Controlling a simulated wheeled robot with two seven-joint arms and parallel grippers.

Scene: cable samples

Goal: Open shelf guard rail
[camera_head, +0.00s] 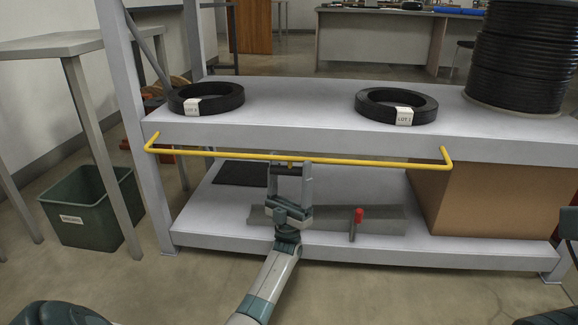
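The yellow guard rail (225,154) runs along the front of the upper shelf (290,123), its bent ends meeting the shelf's front edge. It hangs slightly below that edge. My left gripper (290,166) points up at the middle of the rail. I cannot tell whether the fingers touch the rail. My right gripper is not in view; only dark parts of my body show at the right edge.
Two black cable coils (222,90) (379,109) with white labels and a large cable spool (522,55) stand on the upper shelf. The lower shelf (200,224) holds a cardboard box (490,200), a grey channel and a red-tipped post (357,216). A green bin (95,215) stands left.

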